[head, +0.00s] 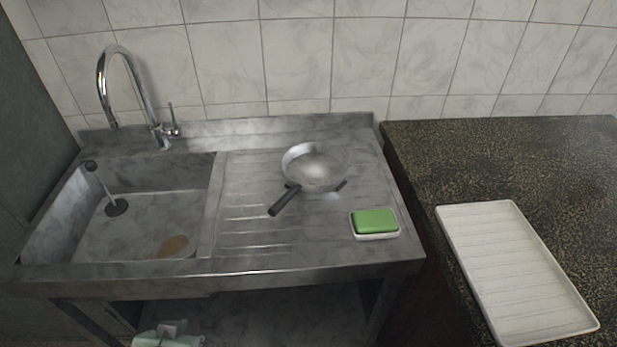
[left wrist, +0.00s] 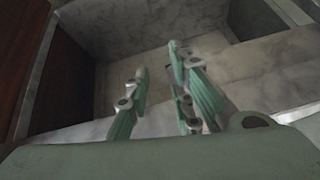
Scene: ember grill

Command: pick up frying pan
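The frying pan (head: 314,168) is a round silver pan resting on the ribbed metal drainboard (head: 240,225) of the sink unit. Its black handle (head: 285,201) points toward the front left. Part of my left arm's green-grey hand (head: 168,337) shows at the bottom edge of the head view, low in front of the sink unit and well away from the pan. In the left wrist view my left gripper (left wrist: 157,60) has its green-padded fingers apart with nothing between them. The pan cannot be made out in that view. My right gripper is not in view.
A green sponge (head: 375,221) sits in a white dish in front of the pan to the right. The sink basin (head: 150,215) with a tall faucet (head: 128,75) is at left. A white ribbed tray (head: 515,270) lies on the dark counter (head: 500,165) at right.

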